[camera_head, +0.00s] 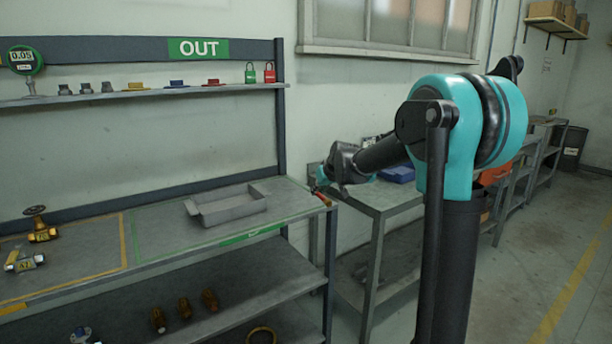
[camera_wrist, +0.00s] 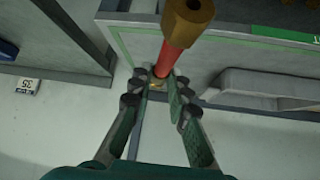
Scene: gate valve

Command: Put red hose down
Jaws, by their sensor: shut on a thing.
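The red hose (camera_wrist: 172,58) has a brass end fitting (camera_wrist: 188,18) and sticks out from between my fingers in the wrist view. My gripper (camera_wrist: 158,90) is shut on it. In the head view the hose (camera_head: 323,198) is a small red piece with a brass end, at the right end of the grey workbench (camera_head: 160,226). My gripper (camera_head: 320,182) is at that end too, mostly hidden behind my wrist. I cannot tell whether the hose touches the bench.
An open grey tray (camera_head: 228,205) stands on the bench near the hose. Brass fittings (camera_head: 184,307) stand on the lower shelf. A second table (camera_head: 385,198) with a blue bin (camera_head: 397,174) is close by on the right.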

